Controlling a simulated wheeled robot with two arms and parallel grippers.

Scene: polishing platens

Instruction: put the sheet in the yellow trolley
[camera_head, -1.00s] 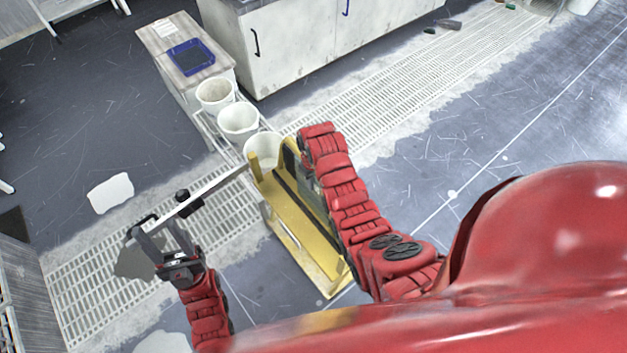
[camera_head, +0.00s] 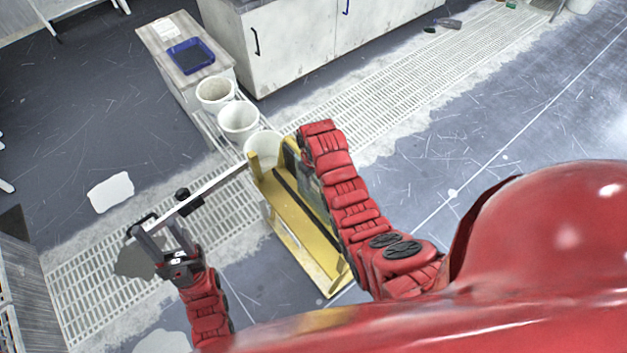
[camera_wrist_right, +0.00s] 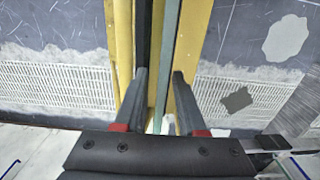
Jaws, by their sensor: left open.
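The yellow trolley (camera_head: 297,228) stands on the floor in the middle of the head view, with a raised yellow frame at its far side. In the right wrist view a thin grey-green sheet (camera_wrist_right: 171,45) stands on edge by the yellow trolley, seen nearly edge-on. My right gripper (camera_wrist_right: 160,80) has its fingers apart, around the line of the sheet; a gap shows beside it. In the head view my right arm hides this gripper and most of the sheet. My left gripper (camera_head: 158,232) is open, left of the trolley, near the end of a pale bar (camera_head: 217,182).
Several white buckets (camera_head: 238,120) stand in a row behind the trolley. A small cabinet (camera_head: 161,50) with a blue tray (camera_head: 191,71) and a long white cabinet (camera_head: 300,45) stand at the back. The floor left of the trolley is mostly clear.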

